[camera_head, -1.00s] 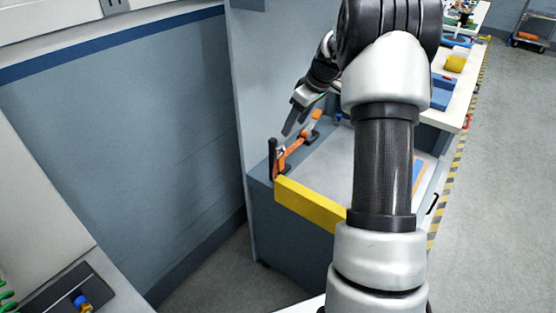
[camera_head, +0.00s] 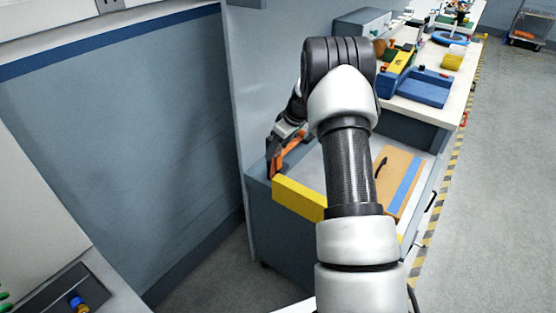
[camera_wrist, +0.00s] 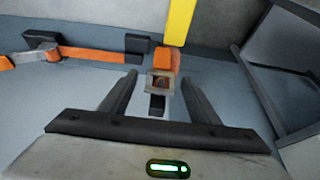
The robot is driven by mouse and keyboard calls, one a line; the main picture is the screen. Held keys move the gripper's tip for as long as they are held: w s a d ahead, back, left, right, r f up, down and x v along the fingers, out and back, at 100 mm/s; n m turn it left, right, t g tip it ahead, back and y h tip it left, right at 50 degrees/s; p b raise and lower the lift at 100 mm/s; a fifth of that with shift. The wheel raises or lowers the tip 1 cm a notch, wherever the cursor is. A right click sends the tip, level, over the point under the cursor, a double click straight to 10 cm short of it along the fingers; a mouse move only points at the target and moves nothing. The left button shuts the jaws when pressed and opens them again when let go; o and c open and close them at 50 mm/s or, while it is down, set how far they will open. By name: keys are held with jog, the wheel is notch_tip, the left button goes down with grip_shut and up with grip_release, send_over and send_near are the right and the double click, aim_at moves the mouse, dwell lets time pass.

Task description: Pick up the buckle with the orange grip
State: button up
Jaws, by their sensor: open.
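The buckle (camera_wrist: 160,84) shows in the wrist view as a small metal frame with an orange grip (camera_wrist: 169,58) at its far end. It lies between and a little beyond the fingertips of my gripper (camera_wrist: 158,79), which is open with a finger on each side. I cannot tell whether either finger touches it. In the head view my gripper (camera_head: 276,152) is low over the left side of the grey workbench (camera_head: 258,187), beside an orange part (camera_head: 292,152). My gripper and arm hide most of the buckle there.
An orange strap (camera_wrist: 95,54) runs left between black blocks in the wrist view. A yellow bar (camera_head: 298,197) edges the bench front. A grey wall panel (camera_head: 245,90) stands close on the left. An orange board with a blue stripe (camera_head: 395,182) lies right of my arm.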

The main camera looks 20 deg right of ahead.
jog(key=shift+f, duration=0.15)
jog(key=c, duration=1.4)
